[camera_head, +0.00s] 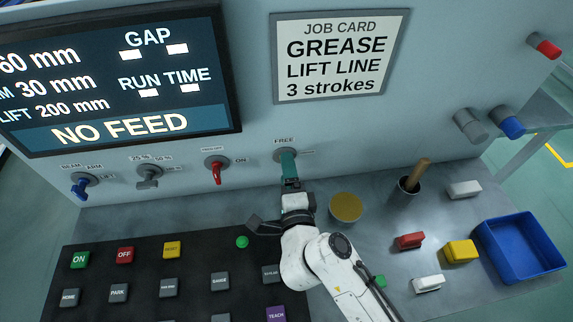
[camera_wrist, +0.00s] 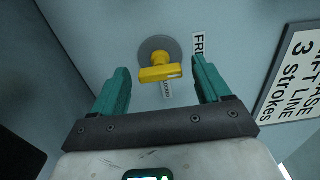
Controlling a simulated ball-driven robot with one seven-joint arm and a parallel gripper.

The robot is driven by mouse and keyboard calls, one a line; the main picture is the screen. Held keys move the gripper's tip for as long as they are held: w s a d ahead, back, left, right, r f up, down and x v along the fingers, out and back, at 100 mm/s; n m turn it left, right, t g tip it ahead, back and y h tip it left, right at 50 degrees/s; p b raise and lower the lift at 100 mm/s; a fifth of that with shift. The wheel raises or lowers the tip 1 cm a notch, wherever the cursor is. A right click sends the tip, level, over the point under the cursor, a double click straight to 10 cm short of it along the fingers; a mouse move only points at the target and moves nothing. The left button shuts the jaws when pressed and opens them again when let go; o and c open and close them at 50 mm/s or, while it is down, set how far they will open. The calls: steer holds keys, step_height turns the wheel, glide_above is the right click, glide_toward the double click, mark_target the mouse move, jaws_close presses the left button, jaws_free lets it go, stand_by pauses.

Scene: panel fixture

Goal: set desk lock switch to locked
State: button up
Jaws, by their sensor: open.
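The desk lock switch (camera_wrist: 160,73) is a yellow bar knob on a round grey base in the wrist view. Its bar lies roughly across the picture, with a pale mark near its right end, the side of the FREE label. A label that seems to read LOCKED sits below it. In the head view only its grey base (camera_head: 281,155) shows, and the knob is hidden behind my gripper. My gripper (camera_head: 289,161) is at the panel in front of the switch. In the wrist view its teal fingers (camera_wrist: 160,69) are open, one on each side of the knob, with gaps visible.
A red switch (camera_head: 216,172), a grey one (camera_head: 149,178) and a blue one (camera_head: 82,186) are on the panel to the left. The job card (camera_head: 340,55) is above. A cup (camera_head: 404,192), small blocks and a blue bin (camera_head: 492,247) stand to the right.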

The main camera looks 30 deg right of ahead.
steer(key=shift+x, duration=0.95)
steer(key=c, duration=1)
